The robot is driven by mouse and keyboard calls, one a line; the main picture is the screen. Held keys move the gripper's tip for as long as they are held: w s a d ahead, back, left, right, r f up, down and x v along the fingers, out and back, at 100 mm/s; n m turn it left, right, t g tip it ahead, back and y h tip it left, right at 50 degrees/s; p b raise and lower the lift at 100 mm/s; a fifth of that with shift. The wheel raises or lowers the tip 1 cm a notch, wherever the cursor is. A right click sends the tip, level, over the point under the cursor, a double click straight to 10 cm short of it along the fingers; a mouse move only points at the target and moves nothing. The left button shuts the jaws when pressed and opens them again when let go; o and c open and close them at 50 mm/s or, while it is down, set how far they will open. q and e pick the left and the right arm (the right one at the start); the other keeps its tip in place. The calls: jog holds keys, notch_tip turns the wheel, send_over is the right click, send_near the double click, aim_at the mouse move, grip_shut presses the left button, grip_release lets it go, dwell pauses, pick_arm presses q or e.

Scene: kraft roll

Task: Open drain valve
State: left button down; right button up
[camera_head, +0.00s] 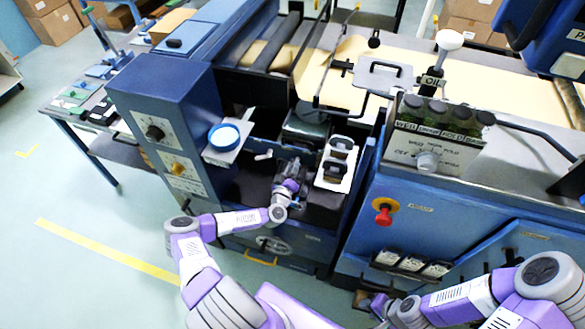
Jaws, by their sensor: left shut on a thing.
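My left gripper (291,168) reaches into the open bay of the blue machine, its fingers pointing away from me. It is shut on a small dark thing, mostly hidden by the fingers and wrist. I cannot tell for sure whether this is the drain valve's handle. A small pale lever (263,156) sticks out just left of the gripper, apart from it. My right gripper (374,304) is low in the picture, in front of the right cabinet, away from the bay. It is small and dark, and its jaws are not clear.
A white plate with black handles (337,165) stands close right of my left gripper. A blue-rimmed round dish (224,137) is at its left. A handwheel (273,245) sits below the bay. A red knob (383,213) projects from the right cabinet. The floor at left is clear.

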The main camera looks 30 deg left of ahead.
pick_arm(q)
jog(key=shift+d+r+m+p, duration=0.15)
jog(key=shift+m+p, duration=0.45)
jog(key=shift+m, duration=2.1)
jog(key=c, duration=1.1)
grip_release()
jog(key=v, duration=0.7)
jog(key=shift+s, duration=0.25)
